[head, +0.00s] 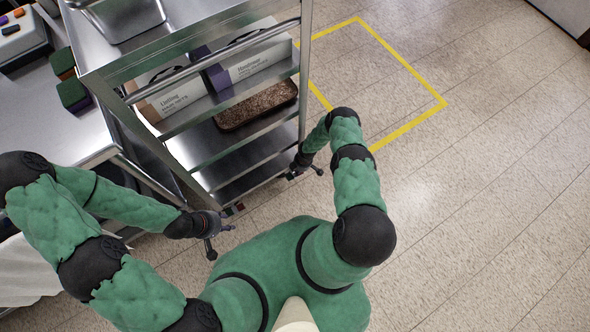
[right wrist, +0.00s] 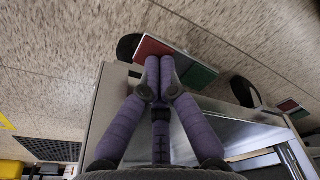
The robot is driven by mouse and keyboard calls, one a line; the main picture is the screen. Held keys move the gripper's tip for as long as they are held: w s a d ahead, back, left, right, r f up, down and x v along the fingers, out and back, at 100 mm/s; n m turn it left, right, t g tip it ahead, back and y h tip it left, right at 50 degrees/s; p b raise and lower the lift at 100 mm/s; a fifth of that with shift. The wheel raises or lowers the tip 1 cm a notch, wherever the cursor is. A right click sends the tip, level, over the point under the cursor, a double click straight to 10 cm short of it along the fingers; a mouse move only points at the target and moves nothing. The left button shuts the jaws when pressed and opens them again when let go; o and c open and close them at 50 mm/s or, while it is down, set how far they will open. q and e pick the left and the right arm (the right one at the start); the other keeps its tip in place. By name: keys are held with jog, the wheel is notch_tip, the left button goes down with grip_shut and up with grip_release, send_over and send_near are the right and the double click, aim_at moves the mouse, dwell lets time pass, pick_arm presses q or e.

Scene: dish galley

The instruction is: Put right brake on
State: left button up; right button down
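The steel trolley (head: 246,112) stands in front of me. In the right wrist view, a flat brake pedal (right wrist: 197,75), red on one half and green on the other, sits by a dark caster wheel (right wrist: 128,47). My right gripper (right wrist: 159,60) is shut, its purple fingertips together over the red half; contact is unclear. In the head view my right gripper (head: 307,166) is at the trolley's near right corner and hides that pedal. The second pedal (head: 240,207) shows small at the near left corner, close to my left gripper (head: 219,241), whose finger opening is unclear.
Boxes (head: 262,65) and a brown speckled tray (head: 256,104) are on the trolley's shelves. A steel counter (head: 50,120) stands along the left. A yellow floor outline (head: 418,119) lies beyond the trolley to the right. The floor on the right is clear.

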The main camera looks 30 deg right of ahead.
jog(key=shift+r, duration=0.1)
notch_tip(320, 180, up, 7)
jog(key=p, duration=0.6)
dwell(0.7)
notch_tip(320, 180, up, 6)
jog(key=m+y, duration=0.1)
jog(key=m, duration=0.2)
send_over(290, 179)
jog(key=s+a+r+m+y, duration=0.2)
jog(key=s+a+r+m, duration=0.1)
jog(key=a+r+m, duration=0.4)
jog(key=s+a+r+m, duration=0.2)
jog(key=s+r, duration=0.4)
jog(key=r, duration=0.4)
jog(key=s+a+r+m+p, duration=0.1)
jog(key=s+a+r+m, duration=0.2)
jog(key=s+r, duration=0.3)
jog(key=shift+s+a+r+h, duration=0.2)
jog(key=shift+a+r+h, duration=0.1)
jog(key=shift+r, duration=2)
